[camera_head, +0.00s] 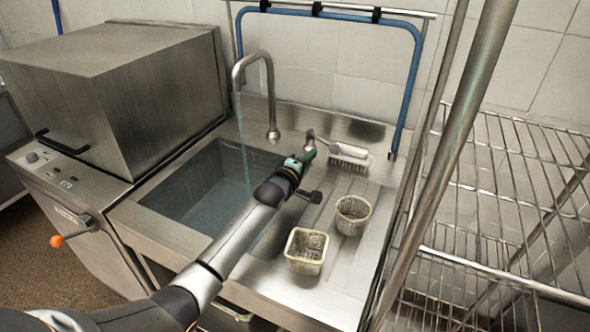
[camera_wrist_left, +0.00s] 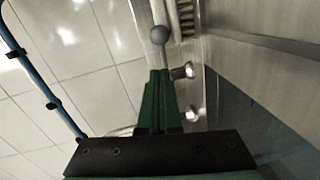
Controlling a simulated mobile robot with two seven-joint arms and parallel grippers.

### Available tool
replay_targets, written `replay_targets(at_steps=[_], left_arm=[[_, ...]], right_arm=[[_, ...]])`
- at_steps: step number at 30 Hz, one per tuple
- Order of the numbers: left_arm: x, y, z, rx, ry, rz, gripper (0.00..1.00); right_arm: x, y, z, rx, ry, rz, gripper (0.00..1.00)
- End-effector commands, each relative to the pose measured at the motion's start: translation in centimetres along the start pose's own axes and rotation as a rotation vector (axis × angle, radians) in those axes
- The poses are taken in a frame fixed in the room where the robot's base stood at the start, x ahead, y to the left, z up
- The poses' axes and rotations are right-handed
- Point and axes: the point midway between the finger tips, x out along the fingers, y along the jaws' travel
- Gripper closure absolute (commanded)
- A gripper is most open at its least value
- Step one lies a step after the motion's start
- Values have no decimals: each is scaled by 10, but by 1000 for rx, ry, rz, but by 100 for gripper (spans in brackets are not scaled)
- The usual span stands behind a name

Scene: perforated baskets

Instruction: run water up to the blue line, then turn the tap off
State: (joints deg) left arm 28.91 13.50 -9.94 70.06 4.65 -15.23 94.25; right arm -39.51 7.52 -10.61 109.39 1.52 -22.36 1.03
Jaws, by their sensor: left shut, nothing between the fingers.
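A curved steel tap (camera_head: 272,100) stands behind the sink basin (camera_head: 160,205), and a thin stream of water (camera_head: 244,150) falls from its spout. My left gripper (camera_head: 306,157) is shut and empty, right of the tap's base, by a small metal fitting (camera_head: 310,138). In the wrist view its green fingers (camera_wrist_left: 160,75) are together, with a grey ball knob (camera_wrist_left: 160,35) just beyond the tips. I cannot tell whether they touch. My right gripper is not in view.
Two perforated baskets, one square (camera_head: 306,250) and one round (camera_head: 352,214), stand on the drainboard. A brush (camera_head: 349,160) lies behind them. A steel box-shaped machine (camera_head: 115,95) is at left, a wire rack (camera_head: 510,200) at right. A blue hose (camera_head: 413,80) hangs along the wall.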

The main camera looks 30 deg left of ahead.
Motion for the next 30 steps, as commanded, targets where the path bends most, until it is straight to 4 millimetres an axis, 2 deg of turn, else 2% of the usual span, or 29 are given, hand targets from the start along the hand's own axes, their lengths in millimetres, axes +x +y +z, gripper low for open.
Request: replay_targets(at_steps=[9, 15, 21, 30], left_arm=[[-49, 0, 8, -2, -1, -2, 100], [-73, 1, 11, -1, 0, -1, 100], [-85, 2, 13, 1, 0, -1, 100], [-86, 2, 13, 1, 1, 0, 100]], right_arm=[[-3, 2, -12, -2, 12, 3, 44], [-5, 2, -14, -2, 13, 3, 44], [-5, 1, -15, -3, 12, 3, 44], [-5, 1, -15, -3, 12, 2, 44]])
